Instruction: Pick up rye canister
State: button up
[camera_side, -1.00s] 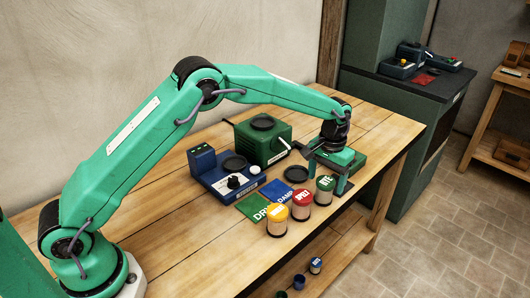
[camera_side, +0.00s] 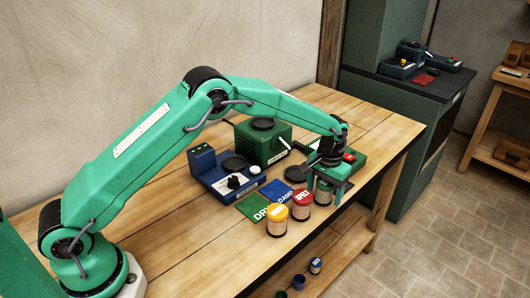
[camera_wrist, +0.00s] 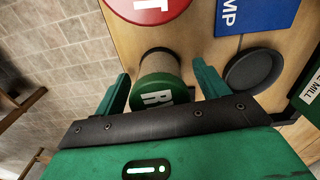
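The rye canister (camera_wrist: 160,92) has a green lid with white lettering and a pale body; in the wrist view it stands between my two fingers. My gripper (camera_wrist: 161,84) is open, with one finger on each side of the lid and a gap showing on both sides. In the side view my gripper (camera_side: 326,193) points down over the rye canister (camera_side: 324,196), at the right end of the canister row near the table's front edge. My gripper hides most of its lid there.
The red-lidded canister (camera_side: 302,204) stands just left of the rye canister, with a yellow-lidded one (camera_side: 277,219) beyond. Behind are a blue mat (camera_side: 277,193), a green mat (camera_side: 252,207), a blue scale (camera_side: 222,182) and a green mill (camera_side: 262,143). A dark round pad (camera_wrist: 253,71) lies close by.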

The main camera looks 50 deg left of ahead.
jog(key=c, duration=1.1)
jog(key=shift+c, duration=0.2)
jog(key=shift+r, duration=0.1)
jog(key=shift+r, duration=0.45)
notch_tip(320, 180, up, 3)
jog(key=shift+r, duration=0.15)
jog(key=s+d+r, duration=0.6)
jog(key=s+d, duration=0.2)
jog(key=shift+d+r, duration=0.15)
jog(key=shift+r, duration=0.2)
jog(key=shift+s, duration=0.1)
